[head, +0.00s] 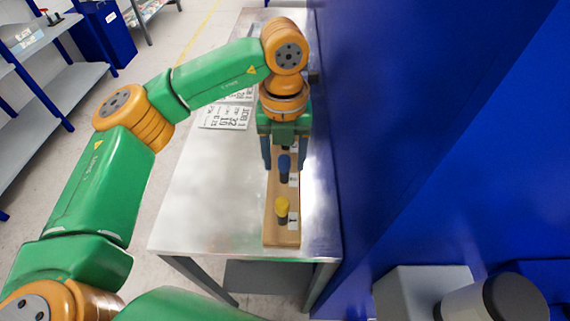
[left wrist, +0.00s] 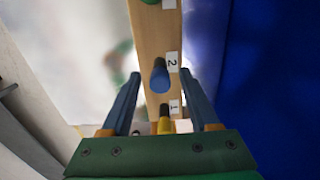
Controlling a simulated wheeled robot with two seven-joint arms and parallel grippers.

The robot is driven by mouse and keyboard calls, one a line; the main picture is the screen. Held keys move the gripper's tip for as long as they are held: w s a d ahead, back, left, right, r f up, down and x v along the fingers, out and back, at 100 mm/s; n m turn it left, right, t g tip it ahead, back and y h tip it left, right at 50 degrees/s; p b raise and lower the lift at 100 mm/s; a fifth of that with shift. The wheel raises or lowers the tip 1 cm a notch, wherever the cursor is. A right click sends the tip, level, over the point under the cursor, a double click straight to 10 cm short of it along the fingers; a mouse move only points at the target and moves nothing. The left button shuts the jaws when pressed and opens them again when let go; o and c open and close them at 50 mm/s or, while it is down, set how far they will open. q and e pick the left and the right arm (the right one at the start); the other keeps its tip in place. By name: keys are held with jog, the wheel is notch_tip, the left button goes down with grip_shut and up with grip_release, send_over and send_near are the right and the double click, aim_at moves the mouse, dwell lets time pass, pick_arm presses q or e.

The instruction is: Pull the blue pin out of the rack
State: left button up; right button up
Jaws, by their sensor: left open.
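The wooden rack (head: 283,236) stands on the metal table. The blue pin (head: 285,163) stands upright in it at the label 2, and it also shows in the left wrist view (left wrist: 160,76). The yellow pin (head: 282,207) is at the label 1, nearer the front end. My left gripper (head: 283,168) is open above the rack. In the left wrist view its two fingers (left wrist: 159,88) lie on either side of the blue pin, with gaps on both sides. I cannot tell whether the fingertips are down level with the pin. My right gripper is out of view.
A green pin (left wrist: 150,2) shows at the wrist view's top edge. Printed sheets (head: 228,115) lie on the table (head: 195,205) left of the rack. A blue wall (head: 365,130) runs close along the table's right side. The front left tabletop is clear.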

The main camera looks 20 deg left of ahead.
aim_at(284, 158)
pick_arm(q)
grip_shut()
dwell(0.3)
dwell(1.1)
jog(key=shift+r, duration=0.15)
jog(key=shift+r+p, duration=2.3)
jog(key=shift+r, duration=0.55)
